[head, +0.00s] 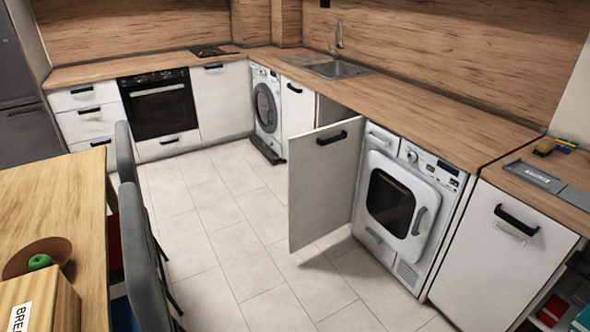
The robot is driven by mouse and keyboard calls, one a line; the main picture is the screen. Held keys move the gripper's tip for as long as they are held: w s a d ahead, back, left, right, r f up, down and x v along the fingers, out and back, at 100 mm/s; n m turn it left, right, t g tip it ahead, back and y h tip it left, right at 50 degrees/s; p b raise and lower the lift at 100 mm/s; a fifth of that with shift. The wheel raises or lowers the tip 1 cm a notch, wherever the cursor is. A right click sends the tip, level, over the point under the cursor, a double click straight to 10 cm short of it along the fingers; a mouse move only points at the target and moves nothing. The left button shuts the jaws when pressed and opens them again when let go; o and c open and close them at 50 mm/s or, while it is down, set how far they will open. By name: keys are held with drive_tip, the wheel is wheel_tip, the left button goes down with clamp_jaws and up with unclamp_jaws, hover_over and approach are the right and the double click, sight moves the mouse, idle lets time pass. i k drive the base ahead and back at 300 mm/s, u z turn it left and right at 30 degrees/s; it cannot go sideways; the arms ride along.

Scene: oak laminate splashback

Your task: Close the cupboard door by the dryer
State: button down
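The white cupboard door (318,190) by the dryer stands wide open, swung out into the room. Its black handle (332,138) is near the top of the panel. The hinged side appears to be on the right, next to the dryer (398,205), which is white with a dark round-cornered window and a shut door. The cupboard opening is behind the door and mostly hidden; a grey strip of its side (327,110) shows above the door. My gripper is not in view.
A wooden table (60,215) with a bowl (28,258) and grey chairs (145,245) stand at the left. The tiled floor (215,225) between them and the door is clear. A washing machine (266,105) and oven (158,105) are farther back. Another white cupboard (500,255) is at right.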

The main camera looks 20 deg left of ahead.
sight(323, 163)
drive_tip(key=u, duration=0.45)
drive_tip(key=i, duration=0.85)
drive_tip(key=u, duration=0.55)
